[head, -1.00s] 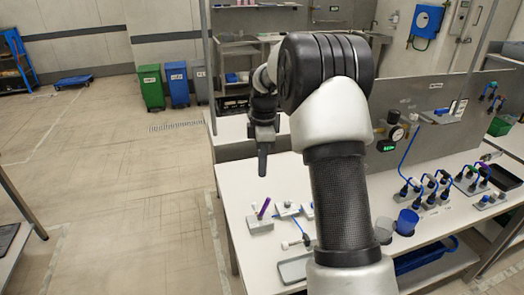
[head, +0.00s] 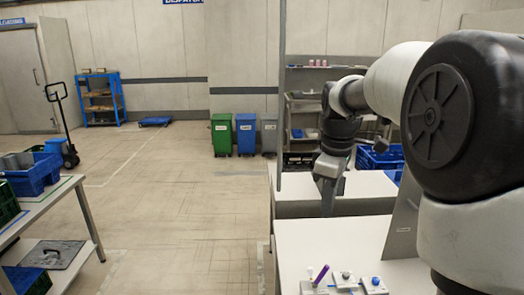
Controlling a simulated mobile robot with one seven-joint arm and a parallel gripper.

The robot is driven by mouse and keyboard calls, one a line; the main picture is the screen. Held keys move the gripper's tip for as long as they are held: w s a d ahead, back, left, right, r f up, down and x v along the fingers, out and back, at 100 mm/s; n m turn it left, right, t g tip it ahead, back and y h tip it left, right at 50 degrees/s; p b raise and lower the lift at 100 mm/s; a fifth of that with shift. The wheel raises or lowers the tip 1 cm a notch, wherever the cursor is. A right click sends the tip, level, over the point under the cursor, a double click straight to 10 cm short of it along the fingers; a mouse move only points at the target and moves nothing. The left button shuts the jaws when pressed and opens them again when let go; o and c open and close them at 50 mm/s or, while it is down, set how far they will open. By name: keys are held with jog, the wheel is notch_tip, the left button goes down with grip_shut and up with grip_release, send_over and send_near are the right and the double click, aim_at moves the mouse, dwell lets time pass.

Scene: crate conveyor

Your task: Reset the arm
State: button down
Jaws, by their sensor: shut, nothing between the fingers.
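My arm fills the right side of the head view, bent at a large black joint, with the forearm reaching back to the left. My gripper (head: 328,194) hangs from the wrist, pointing down over the workbench. Its fingers are closed together and hold nothing. It is clear of the bench surface and of the objects on it.
The white workbench (head: 320,242) carries small blocks and a purple item (head: 321,274) at its front. Green (head: 221,134) and blue (head: 246,133) bins stand behind. At left, a table holds a blue crate (head: 38,175). The floor (head: 160,200) between is clear.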

jog(key=s+a+m+t, duration=0.1)
jog(key=s+m, duration=0.4)
jog(key=s, duration=0.6)
jog(key=s+a+m+t, duration=0.2)
jog(key=s+m, duration=0.4)
jog(key=s, duration=0.6)
jog(key=shift+s+a+r+t, duration=0.2)
jog(key=shift+a+t, duration=0.1)
jog(key=shift+t, duration=0.4)
